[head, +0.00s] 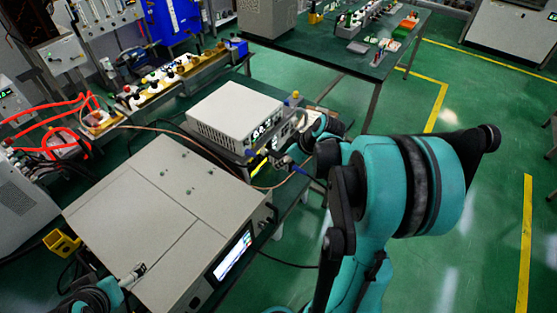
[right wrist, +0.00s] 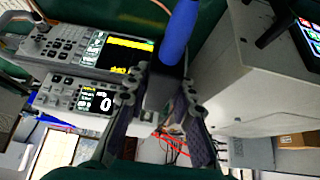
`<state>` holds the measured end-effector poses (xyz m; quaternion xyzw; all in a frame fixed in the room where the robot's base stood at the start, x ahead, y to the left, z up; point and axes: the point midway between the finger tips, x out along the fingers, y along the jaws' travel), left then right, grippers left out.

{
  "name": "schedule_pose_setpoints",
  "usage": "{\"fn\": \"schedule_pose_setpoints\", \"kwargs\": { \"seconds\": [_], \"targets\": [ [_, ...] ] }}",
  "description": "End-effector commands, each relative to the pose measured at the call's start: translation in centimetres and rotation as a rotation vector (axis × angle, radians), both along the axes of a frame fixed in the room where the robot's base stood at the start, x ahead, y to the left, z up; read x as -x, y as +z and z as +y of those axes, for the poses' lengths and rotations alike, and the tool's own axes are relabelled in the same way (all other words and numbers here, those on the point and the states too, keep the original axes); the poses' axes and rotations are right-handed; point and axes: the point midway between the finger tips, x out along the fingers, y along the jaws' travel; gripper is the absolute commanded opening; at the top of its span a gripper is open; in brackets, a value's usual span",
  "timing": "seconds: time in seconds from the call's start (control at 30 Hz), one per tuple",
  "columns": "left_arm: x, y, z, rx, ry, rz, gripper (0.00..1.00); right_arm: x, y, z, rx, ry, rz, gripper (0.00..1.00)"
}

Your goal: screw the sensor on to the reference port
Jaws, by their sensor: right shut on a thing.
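My right gripper (head: 288,164) is at the front right of the stacked instruments, and its fingers (right wrist: 160,108) show in the right wrist view. It is shut on the sensor (right wrist: 159,90), a grey metal piece with a thick blue part (right wrist: 180,32) rising from it. In the head view a blue cable (head: 312,178) runs from the gripper. The front with a yellow and black display (right wrist: 130,52) faces my gripper. I cannot make out the reference port or whether the sensor touches it. Part of my left gripper (head: 88,300) shows at the bottom left; its fingers are unclear.
A white instrument (head: 236,112) stands on the green table. A large beige box (head: 165,195) with a lit screen (head: 233,255) fills the near side. A thin brown cable (head: 150,127) crosses behind it. A rack of connectors (head: 170,75) stands behind. Green floor is open at right.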

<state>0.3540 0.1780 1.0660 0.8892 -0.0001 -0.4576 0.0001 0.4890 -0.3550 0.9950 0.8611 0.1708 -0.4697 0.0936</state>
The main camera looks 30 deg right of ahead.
Motion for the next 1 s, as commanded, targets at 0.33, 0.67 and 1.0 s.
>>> {"fn": "schedule_pose_setpoints", "kwargs": {
  "seconds": [0.33,0.67,1.0],
  "targets": [
    [0.0,0.0,0.0,0.0,0.0,0.0,1.0,-0.2,0.0,0.1,0.0,0.001,0.001,0.0],
    [0.0,-0.1,0.0,0.0,0.0,0.0,1.0,-2.5,0.0,1.1,0.001,0.003,0.002,0.0],
    [0.0,-0.2,0.0,0.0,0.0,0.0,1.0,-4.9,0.0,2.1,0.001,0.001,0.001,0.0]
  ]
}}
